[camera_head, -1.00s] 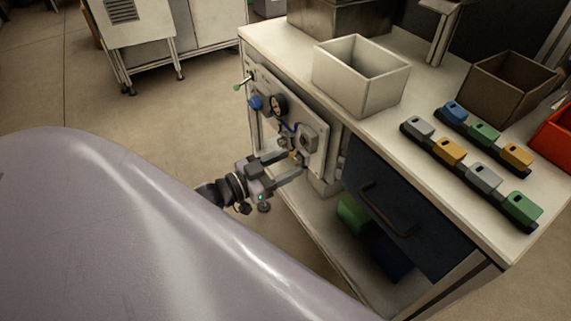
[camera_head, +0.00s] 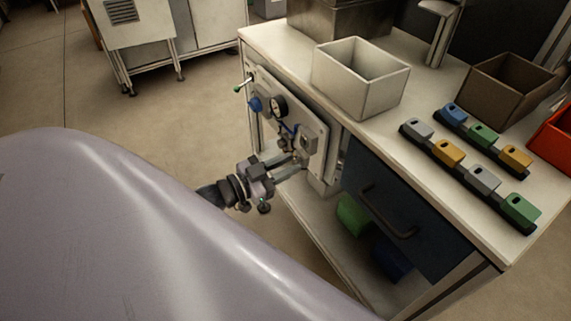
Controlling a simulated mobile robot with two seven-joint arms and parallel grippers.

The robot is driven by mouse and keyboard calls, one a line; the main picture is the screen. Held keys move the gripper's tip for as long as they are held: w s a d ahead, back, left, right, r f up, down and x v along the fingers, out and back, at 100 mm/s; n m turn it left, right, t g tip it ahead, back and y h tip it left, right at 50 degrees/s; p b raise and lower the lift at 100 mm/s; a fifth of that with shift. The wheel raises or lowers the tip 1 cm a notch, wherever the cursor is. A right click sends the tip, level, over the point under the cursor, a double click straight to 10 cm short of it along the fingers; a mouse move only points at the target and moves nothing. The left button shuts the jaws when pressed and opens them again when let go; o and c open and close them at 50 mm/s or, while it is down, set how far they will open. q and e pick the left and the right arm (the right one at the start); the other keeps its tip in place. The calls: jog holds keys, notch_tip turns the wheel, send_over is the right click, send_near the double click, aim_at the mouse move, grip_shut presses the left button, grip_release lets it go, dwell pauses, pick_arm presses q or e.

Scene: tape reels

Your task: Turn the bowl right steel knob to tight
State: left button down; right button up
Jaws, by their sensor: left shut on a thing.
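A pale panel (camera_head: 318,165) is fixed to the left end of the bench, carrying a gauge and several small fittings. My left gripper (camera_head: 299,160) reaches in from the lower left, its fingertips at the panel's lower part. It is shut on a small steel knob below the gauge; the fingers mostly hide the knob, so its turn angle cannot be told. My right gripper is not in view.
The panel also has a round gauge (camera_head: 278,106), a blue knob (camera_head: 256,103) and a green-tipped lever (camera_head: 240,88). A white bin (camera_head: 350,85) stands on the bench above. A dark blue drawer (camera_head: 400,205) is right of the panel. Floor left of the bench is clear.

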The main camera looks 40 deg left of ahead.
pick_arm(q)
jog(key=m+p, duration=0.1)
jog(key=m, duration=0.7)
jog(key=shift+m, duration=2.1)
jog(key=c, duration=0.9)
grip_release()
jog(key=v, duration=0.7)
jog(key=shift+s, duration=0.15)
